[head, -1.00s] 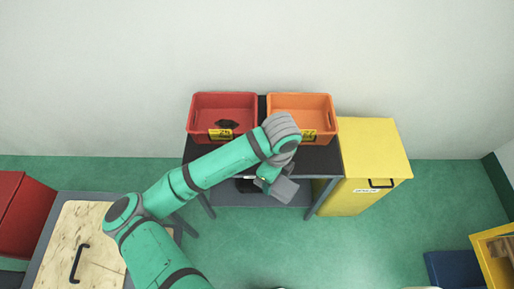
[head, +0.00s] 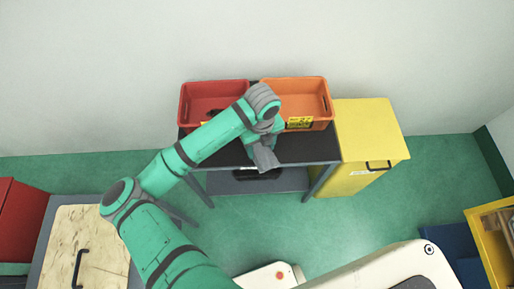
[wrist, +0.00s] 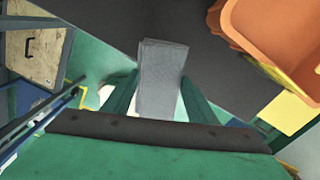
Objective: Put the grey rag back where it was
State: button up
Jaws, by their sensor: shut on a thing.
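The grey rag (head: 265,157) hangs from my gripper at the front edge of the dark table (head: 310,148). In the wrist view the rag (wrist: 162,75) is a flat, folded grey strip between the two green fingers. My gripper (wrist: 160,85) is shut on it. The rag overlaps the table's front edge in both views; whether it touches the tabletop I cannot tell. In the head view my wrist hides the fingertips and part of the tabletop.
A red bin (head: 187,104) and an orange bin (head: 325,105) stand at the table's back, the red one partly behind my arm. A yellow cabinet (head: 365,135) stands at the right. A dark object (head: 262,174) lies on the lower shelf. The tabletop's right front is clear.

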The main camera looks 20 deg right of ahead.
aim_at(258, 145)
jog(key=w+f, duration=0.3)
jog(key=shift+f, duration=0.3)
jog(key=shift+w+f, duration=0.1)
jog(key=shift+f, duration=1.5)
jog(key=shift+f, duration=0.15)
jog(key=o, duration=1)
notch_tip(258, 145, up, 12)
jog(key=shift+f, duration=0.2)
jog(key=shift+r, duration=0.4)
